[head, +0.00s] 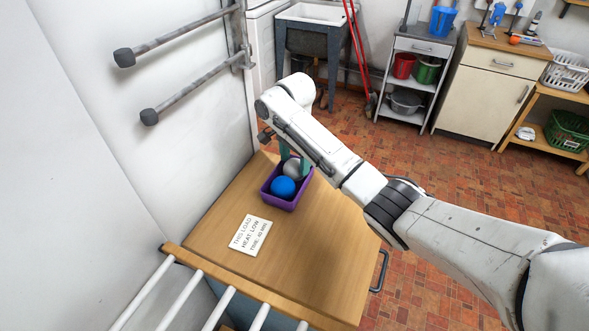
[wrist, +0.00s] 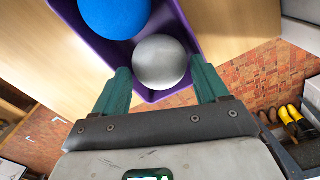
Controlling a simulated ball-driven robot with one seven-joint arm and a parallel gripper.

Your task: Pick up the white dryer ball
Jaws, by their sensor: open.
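The white dryer ball (wrist: 161,62) looks pale grey and sits in a purple bin (wrist: 184,22), beside a blue ball (wrist: 114,12). In the head view the pale ball (head: 292,169) is partly covered by my gripper (head: 294,158), and the blue ball (head: 283,187) is in front of it in the bin (head: 281,204). In the wrist view my gripper (wrist: 163,85) is open, with one green finger on each side of the pale ball's near edge. I cannot tell whether the fingers touch the ball.
The bin stands on a wooden top (head: 327,238) near the wall. A white card (head: 250,235) with printed text lies in front of it. White rods (head: 183,299) run along the front edge. Wall rails (head: 185,42) are at upper left. The wooden top is clear to the right.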

